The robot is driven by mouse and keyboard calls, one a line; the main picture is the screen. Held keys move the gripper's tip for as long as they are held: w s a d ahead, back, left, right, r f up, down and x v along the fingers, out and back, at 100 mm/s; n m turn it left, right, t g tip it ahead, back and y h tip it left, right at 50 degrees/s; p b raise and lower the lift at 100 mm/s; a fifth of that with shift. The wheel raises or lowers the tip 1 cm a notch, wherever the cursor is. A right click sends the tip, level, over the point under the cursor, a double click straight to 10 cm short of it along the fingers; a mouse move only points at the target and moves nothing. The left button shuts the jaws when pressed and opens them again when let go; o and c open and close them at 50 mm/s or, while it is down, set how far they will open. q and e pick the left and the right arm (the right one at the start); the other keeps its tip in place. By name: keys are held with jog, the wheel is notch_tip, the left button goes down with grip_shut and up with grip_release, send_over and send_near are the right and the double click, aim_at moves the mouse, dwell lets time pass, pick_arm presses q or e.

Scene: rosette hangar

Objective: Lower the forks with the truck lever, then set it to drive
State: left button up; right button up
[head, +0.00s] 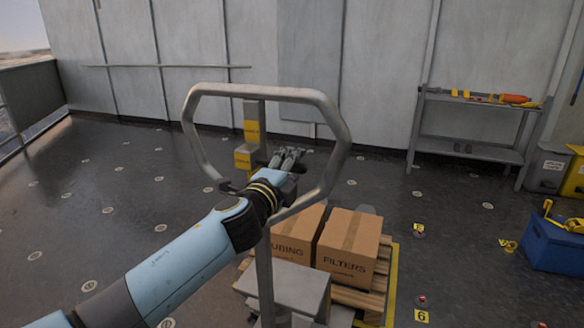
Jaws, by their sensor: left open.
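The truck's grey loop handle (338,125) stands upright in the middle of the head view, above its grey body (298,288). A grey upright plate with yellow labels (251,131) shows inside the loop, with a yellow block (243,157) just below it. My left gripper (290,158) is open, with its fingers inside the loop, just right of the yellow block. The lever cannot be clearly told apart from the dark parts near the fingers. I cannot tell whether the gripper touches it. The forks are hidden under the loaded pallet (362,299). My right gripper is out of view.
Two cardboard boxes, one marked FILTERS (347,246) and one ending in UBING (297,236), stand on the pallet. A metal bench (470,148) with tools stands back right. A blue crate (553,246) is at the right. The floor left of the truck is clear.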

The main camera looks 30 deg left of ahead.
pick_arm(q)
jog(key=shift+s, duration=0.25)
jog(key=s+d, duration=0.2)
jog(key=s, duration=0.9)
jog(key=shift+s+d, duration=0.15)
